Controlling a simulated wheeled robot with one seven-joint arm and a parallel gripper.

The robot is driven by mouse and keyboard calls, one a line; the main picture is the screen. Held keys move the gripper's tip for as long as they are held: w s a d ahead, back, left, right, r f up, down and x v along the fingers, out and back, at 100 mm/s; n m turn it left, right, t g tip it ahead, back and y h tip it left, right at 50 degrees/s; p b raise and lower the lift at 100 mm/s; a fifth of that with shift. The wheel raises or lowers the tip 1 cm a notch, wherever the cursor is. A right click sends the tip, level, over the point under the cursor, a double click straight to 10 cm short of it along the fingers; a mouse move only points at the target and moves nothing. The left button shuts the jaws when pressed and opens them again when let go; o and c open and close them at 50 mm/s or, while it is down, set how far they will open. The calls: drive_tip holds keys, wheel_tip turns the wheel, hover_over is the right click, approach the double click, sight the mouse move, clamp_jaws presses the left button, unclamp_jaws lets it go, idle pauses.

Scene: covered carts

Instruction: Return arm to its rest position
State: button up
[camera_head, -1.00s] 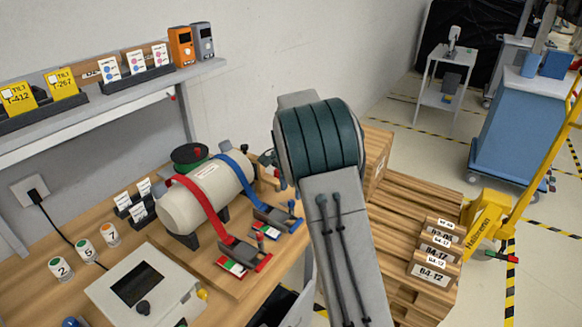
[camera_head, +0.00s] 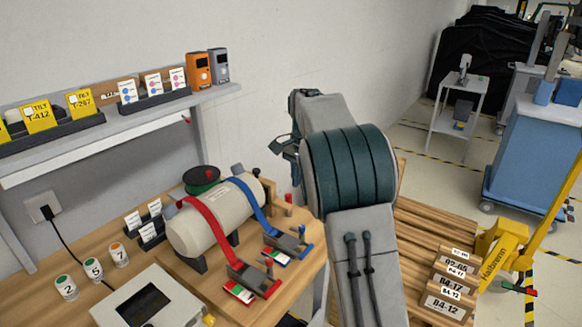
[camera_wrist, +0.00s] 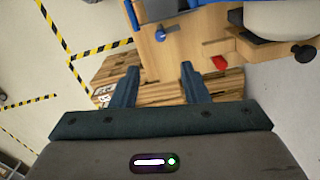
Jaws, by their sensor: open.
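My arm rises in the middle of the head view, its dark green banded joint in front. My gripper (camera_wrist: 158,84) shows in the wrist view with its two dark fingers apart and nothing between them. It points down over the wooden pallet (camera_wrist: 160,88) and the bench edge, clear of both. In the head view, part of my gripper (camera_head: 284,147) shows left of the arm, above and right of the cream tank (camera_head: 208,228). The rest of it is hidden behind the arm.
The tank lies under a red strap (camera_head: 205,222) and a blue strap (camera_head: 250,207) on the bench. A shelf (camera_head: 130,122) runs along the wall. Cartons (camera_head: 447,303) stand on the pallet at right, beside a yellow pallet truck (camera_head: 500,245). A blue cart (camera_head: 520,155) stands farther back.

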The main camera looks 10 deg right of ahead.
drive_tip(key=s+f+n+t, duration=0.2)
drive_tip(key=s+n, duration=0.9)
drive_tip(key=s, duration=2.2)
drive_tip(key=shift+f+t, duration=0.2)
drive_tip(key=shift+t, duration=0.4)
